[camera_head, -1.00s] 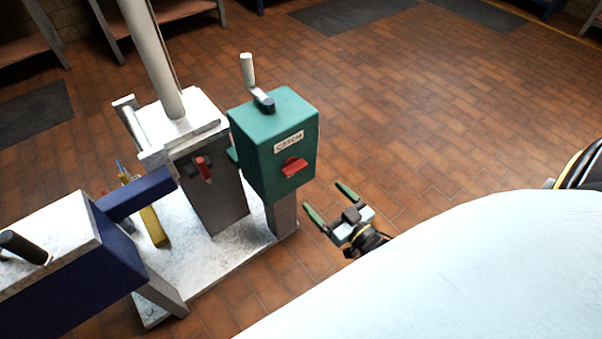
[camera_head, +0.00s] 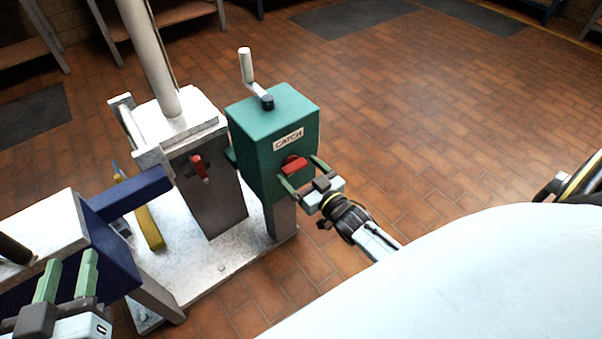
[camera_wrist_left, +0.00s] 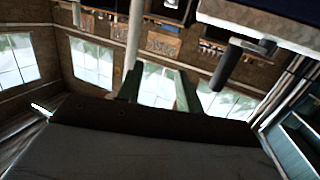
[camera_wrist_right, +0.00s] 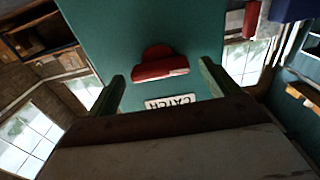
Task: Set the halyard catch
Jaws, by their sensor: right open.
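The green catch box (camera_head: 283,130) with a CATCH label (camera_head: 288,139) stands on a grey post. A red catch knob (camera_head: 294,164) is on its front face; it also shows in the right wrist view (camera_wrist_right: 160,64). My right gripper (camera_head: 302,174) is open, with its fingers on either side of the red knob. Whether the fingers touch the box is unclear. My left gripper (camera_head: 70,266) is open and empty at the lower left, in front of the blue box with a pale top (camera_head: 50,230). Its fingers show in the left wrist view (camera_wrist_left: 158,88).
A white mast (camera_head: 150,55) rises from a grey block carrying a red lever (camera_head: 200,168). A crank handle (camera_head: 254,80) stands on the green box. A yellow part (camera_head: 150,228) stands on the pale base plate (camera_head: 205,262). Open tiled floor lies to the right.

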